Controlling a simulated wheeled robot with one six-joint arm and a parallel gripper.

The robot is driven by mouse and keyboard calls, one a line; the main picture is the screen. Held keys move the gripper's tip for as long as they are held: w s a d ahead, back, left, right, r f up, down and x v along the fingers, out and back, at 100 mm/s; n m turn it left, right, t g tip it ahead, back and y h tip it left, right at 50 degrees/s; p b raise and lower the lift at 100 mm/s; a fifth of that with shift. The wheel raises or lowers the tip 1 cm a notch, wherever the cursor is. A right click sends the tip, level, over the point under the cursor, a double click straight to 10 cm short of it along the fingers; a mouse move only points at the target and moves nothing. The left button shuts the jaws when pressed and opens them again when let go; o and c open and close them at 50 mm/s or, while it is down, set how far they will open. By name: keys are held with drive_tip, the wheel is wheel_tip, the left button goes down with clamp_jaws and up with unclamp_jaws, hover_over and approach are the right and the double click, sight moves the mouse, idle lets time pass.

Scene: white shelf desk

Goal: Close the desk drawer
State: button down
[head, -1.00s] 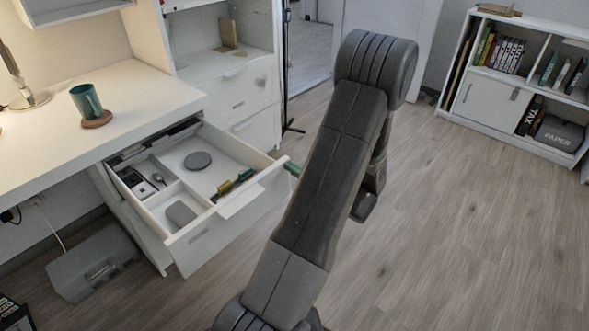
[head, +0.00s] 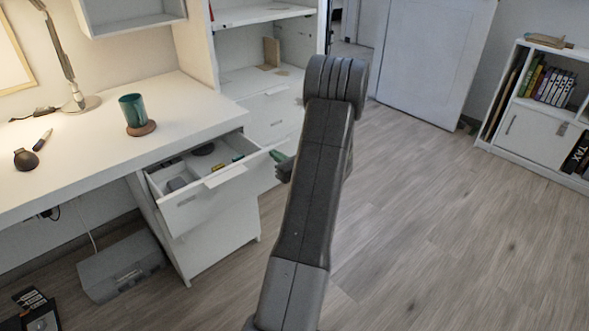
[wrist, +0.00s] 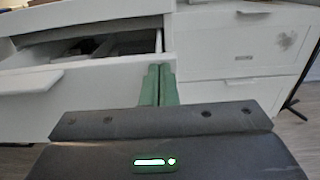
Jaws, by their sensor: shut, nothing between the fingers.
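The white desk drawer (head: 187,209) is partly open below the desk top (head: 75,158), with its front panel jutting out and its pale handle (head: 230,175) on the front's upper edge. In the wrist view the drawer front (wrist: 88,92) fills the left and centre, with the opening behind it. My gripper (head: 278,156) is shut and empty at the right end of the drawer front. Its green fingers (wrist: 158,85) overlap the front's right end in the wrist view. I cannot tell whether they touch it.
A green mug (head: 132,110) stands on a coaster on the desk. A lamp (head: 75,98) stands behind it. A white cabinet (head: 270,115) stands right of the drawer. A grey box (head: 120,268) lies on the floor under the desk. The floor at right is clear.

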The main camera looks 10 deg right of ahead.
drive_tip(key=b+x, duration=0.1)
drive_tip(key=x, duration=1.3)
drive_tip(key=shift+w+a+f, duration=0.1)
drive_tip(key=shift+w+a, duration=0.4)
drive_tip(key=shift+w, duration=0.2)
drive_tip(key=shift+r, duration=0.2)
drive_tip(key=shift+w+r, duration=0.1)
drive_tip(key=shift+r, duration=0.05)
drive_tip(key=shift+b, duration=0.3)
